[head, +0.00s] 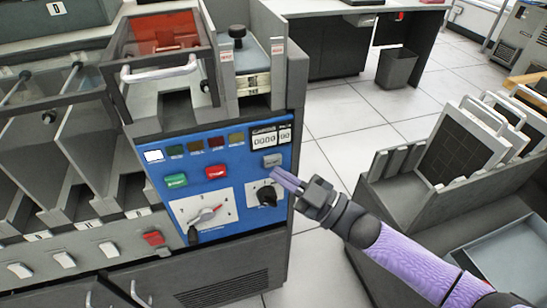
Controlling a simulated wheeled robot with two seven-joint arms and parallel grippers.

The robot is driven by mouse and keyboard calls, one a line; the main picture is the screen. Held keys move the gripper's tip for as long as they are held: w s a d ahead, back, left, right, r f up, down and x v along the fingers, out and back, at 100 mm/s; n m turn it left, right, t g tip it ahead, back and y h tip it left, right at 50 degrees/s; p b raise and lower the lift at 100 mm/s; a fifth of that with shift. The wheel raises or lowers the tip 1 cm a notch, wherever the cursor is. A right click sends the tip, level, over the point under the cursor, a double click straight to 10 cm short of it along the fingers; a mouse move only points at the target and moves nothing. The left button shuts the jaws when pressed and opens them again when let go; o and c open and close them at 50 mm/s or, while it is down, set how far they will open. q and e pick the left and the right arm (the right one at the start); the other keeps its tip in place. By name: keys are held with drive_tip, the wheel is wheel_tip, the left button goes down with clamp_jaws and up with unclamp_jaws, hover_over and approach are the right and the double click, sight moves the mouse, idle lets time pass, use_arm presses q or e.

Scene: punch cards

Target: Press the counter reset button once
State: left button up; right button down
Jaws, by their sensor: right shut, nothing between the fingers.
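The blue control panel (226,150) is on the front of the machine at the centre. A counter display (265,141) with white digit windows is at its upper right. A small grey button (272,160), which looks like the counter reset button, sits just below the display. My right gripper (276,174) reaches in from the lower right. It is shut and empty, with its fingertips just below the grey button in the picture. I cannot tell whether they touch the panel. My left gripper is out of view.
Card bins stand at the left. A grey card rack (400,195) is at the right, with open floor behind.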

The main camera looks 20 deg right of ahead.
drive_tip(key=s+p, duration=0.3)
drive_tip(key=s, duration=0.2)
drive_tip(key=shift+d, duration=0.1)
idle(0.6)
drive_tip(key=shift+f, duration=0.1)
